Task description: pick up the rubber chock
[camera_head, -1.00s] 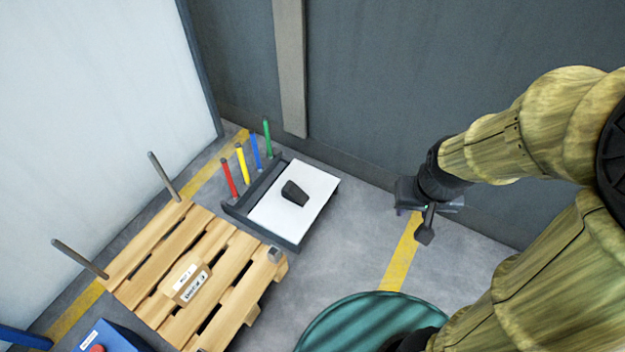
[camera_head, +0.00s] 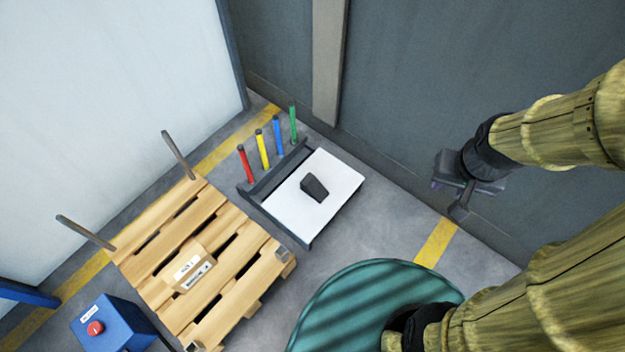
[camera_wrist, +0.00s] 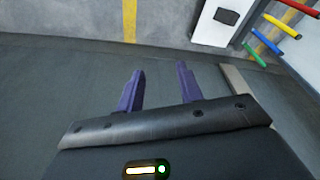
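The rubber chock (camera_head: 314,187) is a small dark wedge-like block. It lies on the white top of a low platform (camera_head: 336,178) near the middle of the head view. In the wrist view the chock (camera_wrist: 226,16) shows as a dark patch near the top edge, on the white surface. My gripper (camera_head: 450,185) is well to the right of the chock in the head view, near the grey wall. In the wrist view its two purple fingers (camera_wrist: 160,85) stand apart with nothing between them.
A wooden pallet (camera_head: 235,290) with a cardboard box (camera_head: 188,268) stands left of the platform. Red, yellow, blue and green posts (camera_head: 277,135) line the platform's back left. A teal round object (camera_head: 345,300) is at the front. Clear floor (camera_head: 385,225) lies right of the platform.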

